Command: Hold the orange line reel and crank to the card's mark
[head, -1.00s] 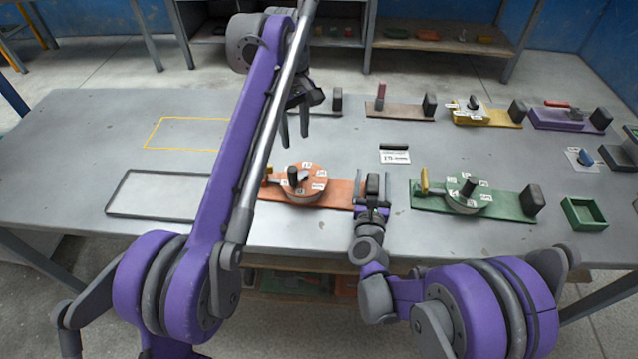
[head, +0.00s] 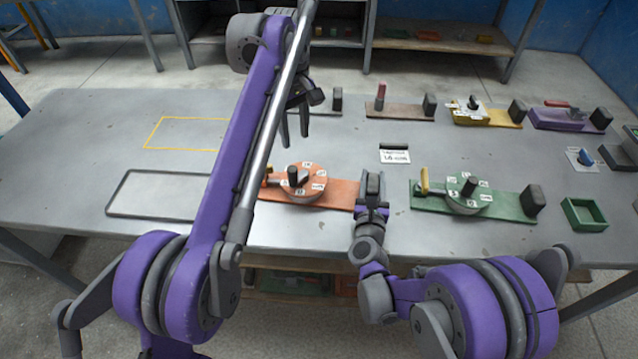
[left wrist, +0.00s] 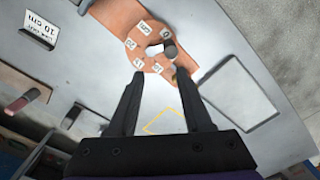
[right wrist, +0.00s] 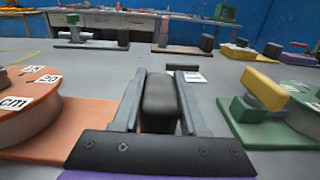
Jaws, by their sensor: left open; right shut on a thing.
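The orange line reel (head: 316,179) sits on an orange board (head: 338,194). It has white number labels and a dark crank knob (head: 292,171); the knob also shows in the left wrist view (left wrist: 170,50). A black grip block (right wrist: 160,95) stands at the board's right end. My right gripper (head: 372,184) is shut on this block, fingers on both sides. My left gripper (head: 294,136) is open and empty, behind and above the reel, fingers pointing down. The white card (head: 394,157) stands behind the board; in the left wrist view (left wrist: 40,30) it reads 10 cm.
A green reel (head: 467,192) on a green board is to the right, with a green box (head: 584,214) beyond. Several other boards line the table's back. A yellow outline (head: 180,133) and a dark-rimmed rectangle (head: 158,194) on the left are empty.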

